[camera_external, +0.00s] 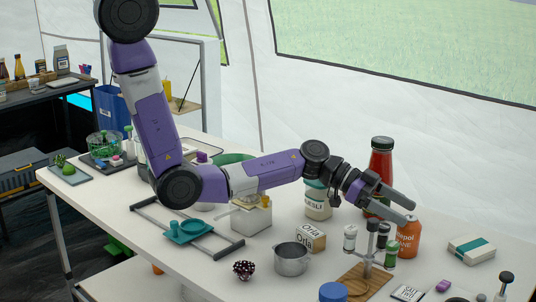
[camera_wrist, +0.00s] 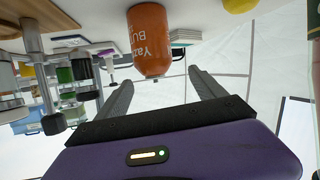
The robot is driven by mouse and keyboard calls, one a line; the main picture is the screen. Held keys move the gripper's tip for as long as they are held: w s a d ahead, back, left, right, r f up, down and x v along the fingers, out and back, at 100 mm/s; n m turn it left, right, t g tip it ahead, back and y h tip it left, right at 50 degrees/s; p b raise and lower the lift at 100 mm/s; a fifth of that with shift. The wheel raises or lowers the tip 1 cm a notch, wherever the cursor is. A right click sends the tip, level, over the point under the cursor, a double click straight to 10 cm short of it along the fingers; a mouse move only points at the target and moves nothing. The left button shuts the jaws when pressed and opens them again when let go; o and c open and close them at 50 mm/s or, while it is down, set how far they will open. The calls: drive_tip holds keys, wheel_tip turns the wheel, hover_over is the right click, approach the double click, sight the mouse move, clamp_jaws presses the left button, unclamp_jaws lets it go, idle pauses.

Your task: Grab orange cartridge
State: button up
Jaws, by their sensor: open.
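The orange cartridge (camera_external: 408,238) stands upright on the white table, right of the spice rack, with white lettering on its side. In the wrist view, which appears upside down, the cartridge (camera_wrist: 150,38) hangs from the top edge, just ahead of my fingertips and roughly in line with the gap between them. My gripper (camera_external: 409,214) is open and empty. Its fingers reach down and right to the cartridge's top and partly overlap it in the outside view. In the wrist view both fingers of my gripper (camera_wrist: 160,76) are spread apart. I cannot tell whether they touch it.
A tall red sauce bottle (camera_external: 381,160) stands behind my gripper. A wooden rack with spice jars (camera_external: 350,239) is left of the cartridge. A white box with a teal band (camera_external: 472,249) lies to the right. A metal pot (camera_external: 292,260) and a lidded jar (camera_external: 318,203) stand further left.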

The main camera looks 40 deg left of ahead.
sight(416, 255)
drive_tip(key=f, duration=0.2)
drive_tip(key=a+f+m, duration=0.1)
drive_tip(key=shift+s+f, duration=0.15)
drive_tip(key=shift+s, duration=0.25)
drive_tip(key=shift+d+f+y, duration=0.2)
drive_tip(key=shift+f+y, duration=0.1)
drive_tip(key=shift+f, duration=0.05)
drive_tip(key=b+x, duration=0.2)
drive_tip(key=x, duration=0.5)
drive_tip(key=shift+r, duration=0.1)
drive_tip(key=c, duration=1.7)
